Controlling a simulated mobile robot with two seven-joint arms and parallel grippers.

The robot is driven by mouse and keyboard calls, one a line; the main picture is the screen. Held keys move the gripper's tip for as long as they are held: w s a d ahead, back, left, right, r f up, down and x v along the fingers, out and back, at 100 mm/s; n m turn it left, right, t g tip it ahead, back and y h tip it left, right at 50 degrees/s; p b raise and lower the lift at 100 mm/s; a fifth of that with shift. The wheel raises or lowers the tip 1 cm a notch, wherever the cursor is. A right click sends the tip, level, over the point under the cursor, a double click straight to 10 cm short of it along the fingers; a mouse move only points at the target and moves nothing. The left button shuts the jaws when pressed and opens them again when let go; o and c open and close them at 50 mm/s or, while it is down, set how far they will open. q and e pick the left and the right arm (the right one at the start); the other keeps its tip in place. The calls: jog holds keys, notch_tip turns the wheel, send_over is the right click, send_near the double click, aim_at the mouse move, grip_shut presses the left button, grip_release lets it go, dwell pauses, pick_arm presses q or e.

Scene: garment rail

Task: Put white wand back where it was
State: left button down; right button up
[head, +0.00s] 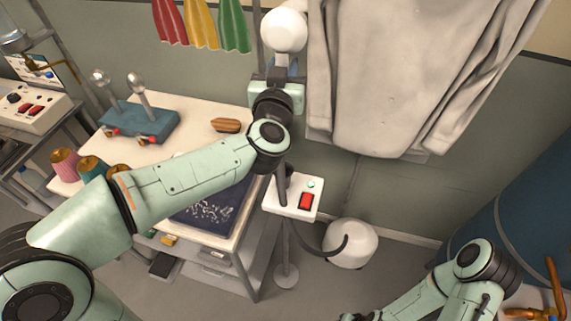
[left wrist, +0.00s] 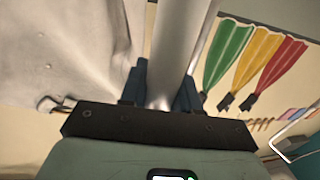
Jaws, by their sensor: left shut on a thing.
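The white wand has a round white head (head: 284,30) that shows at the top of the head view, beside the hanging grey garment (head: 400,70). My left gripper (head: 283,72) is shut on the wand just below that head. In the left wrist view the wand is a pale tube (left wrist: 182,45) between the dark fingers of my left gripper (left wrist: 161,88). A white box (head: 293,204) with a red switch and a green light stands on a pole below my left wrist. Part of this stand is hidden by my arm. My right gripper is not in view.
A white table (head: 180,112) at left holds a blue device (head: 140,124), a wooden brush (head: 226,125) and thread spools (head: 65,163). A round white tank (head: 350,244) with a dark hose is on the floor. A blue barrel (head: 535,215) stands at right.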

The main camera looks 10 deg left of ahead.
pick_arm(q)
jog(key=f+b, duration=0.1)
jog(key=f, duration=0.2)
jog(key=f+b, duration=0.1)
jog(key=f, duration=0.2)
jog(key=f+b, duration=0.1)
jog(key=f, duration=0.2)
jog(key=shift+s+f, duration=0.1)
jog(key=shift+s, duration=0.3)
notch_tip(320, 180, down, 10)
jog(key=b, duration=0.2)
jog(key=shift+w+f, duration=0.25)
jog(key=shift+w, duration=0.05)
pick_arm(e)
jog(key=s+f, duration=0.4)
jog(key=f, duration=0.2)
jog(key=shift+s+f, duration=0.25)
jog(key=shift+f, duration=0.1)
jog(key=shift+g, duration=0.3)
pick_arm(q)
jog(key=shift+f+b, duration=0.15)
jog(key=shift+b, duration=0.15)
jog(key=c, duration=0.8)
grip_release()
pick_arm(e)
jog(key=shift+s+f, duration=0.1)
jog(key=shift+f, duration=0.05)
